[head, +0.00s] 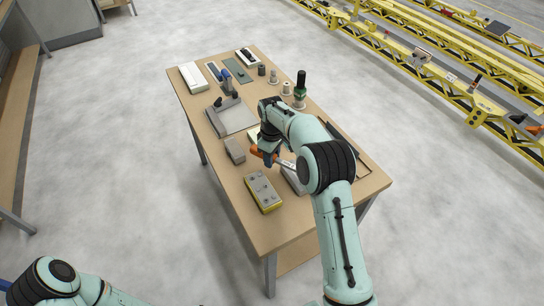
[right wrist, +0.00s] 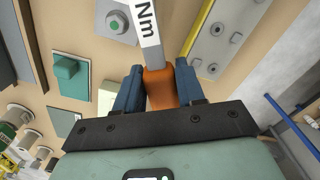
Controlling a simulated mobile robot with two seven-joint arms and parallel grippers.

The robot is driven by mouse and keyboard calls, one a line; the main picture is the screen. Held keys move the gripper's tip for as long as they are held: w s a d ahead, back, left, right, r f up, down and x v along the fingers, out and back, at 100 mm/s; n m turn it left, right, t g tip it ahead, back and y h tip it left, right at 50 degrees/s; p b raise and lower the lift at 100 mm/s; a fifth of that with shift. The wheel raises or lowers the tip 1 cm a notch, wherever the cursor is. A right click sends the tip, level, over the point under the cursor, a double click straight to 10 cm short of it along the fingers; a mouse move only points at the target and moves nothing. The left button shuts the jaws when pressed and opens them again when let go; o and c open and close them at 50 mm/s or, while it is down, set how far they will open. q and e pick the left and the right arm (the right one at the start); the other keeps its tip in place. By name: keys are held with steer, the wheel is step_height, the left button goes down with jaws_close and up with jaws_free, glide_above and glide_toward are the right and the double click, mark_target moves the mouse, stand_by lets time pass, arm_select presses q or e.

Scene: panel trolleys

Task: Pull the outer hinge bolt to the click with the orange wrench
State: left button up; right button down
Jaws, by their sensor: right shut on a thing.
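My right gripper (head: 268,155) is over the wooden table. Its blue fingers (right wrist: 159,88) are shut on the orange handle of the wrench (right wrist: 160,86). The wrench's pale shaft, marked "Nm", runs up out of the right wrist view, so its far end is hidden there. In the head view orange parts of the wrench (head: 257,152) show beside the gripper, partly covered by my arm. I cannot make out the outer hinge bolt in either view. My left arm enters at the bottom left of the head view; its gripper is not clearly visible.
Long yellow trusses (head: 430,60) stand at the upper right. Floor left of the table is clear.

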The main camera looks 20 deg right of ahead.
steer(key=shift+r, duration=2.55)
